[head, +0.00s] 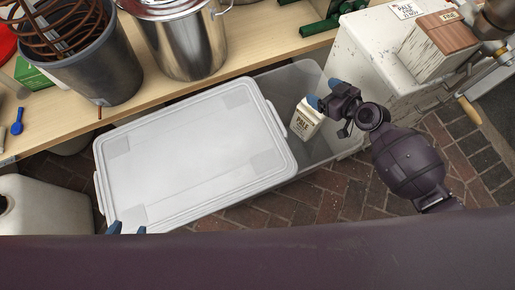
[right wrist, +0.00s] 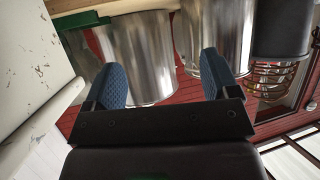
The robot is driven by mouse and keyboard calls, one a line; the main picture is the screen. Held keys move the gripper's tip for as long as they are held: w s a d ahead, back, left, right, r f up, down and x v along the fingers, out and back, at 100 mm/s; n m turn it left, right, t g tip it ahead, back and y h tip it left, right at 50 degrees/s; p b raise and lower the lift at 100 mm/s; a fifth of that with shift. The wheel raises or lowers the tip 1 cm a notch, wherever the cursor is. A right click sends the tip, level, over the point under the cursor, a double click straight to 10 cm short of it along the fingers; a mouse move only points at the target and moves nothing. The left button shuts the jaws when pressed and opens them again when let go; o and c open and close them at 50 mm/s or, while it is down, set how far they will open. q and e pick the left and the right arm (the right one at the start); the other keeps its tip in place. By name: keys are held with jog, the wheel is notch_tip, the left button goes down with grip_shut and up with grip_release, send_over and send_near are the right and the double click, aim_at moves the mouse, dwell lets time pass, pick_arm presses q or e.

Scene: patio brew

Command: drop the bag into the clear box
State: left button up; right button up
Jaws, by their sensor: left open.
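The bag, a small white one marked PALE (head: 305,122), shows over the uncovered right part of the clear box (head: 345,148). I cannot tell whether it rests on the floor of the box. A pale grey lid (head: 190,160) covers the left part of the box. My right gripper (head: 324,94) is just above and right of the bag, one blue fingertip overlapping its top in the head view. In the right wrist view its fingers (right wrist: 165,80) are wide apart with nothing between them. My left gripper (head: 127,228) is open at the lid's near left corner; only its fingertips show.
A wooden table (head: 235,60) behind the box holds a steel pot (head: 180,45) and a dark bucket (head: 90,70) with a copper coil. A worn white cabinet (head: 375,65) stands close on the right. A whitish container (head: 50,210) is at the left. Brick floor lies in front.

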pick_arm(q)
jog(key=shift+f, duration=0.1)
pick_arm(e)
jog(key=shift+o, duration=0.7)
jog(key=shift+f, duration=0.15)
jog(key=shift+s, duration=0.1)
pick_arm(q)
jog(key=shift+s+a+f+p, duration=0.1)
jog(key=shift+s+a+p, duration=0.15)
jog(key=shift+s+p, duration=0.4)
pick_arm(e)
jog(key=v, duration=1)
jog(key=shift+s+d+r, duration=0.2)
jog(key=shift+s+r, duration=0.05)
pick_arm(q)
jog(key=shift+w, duration=0.25)
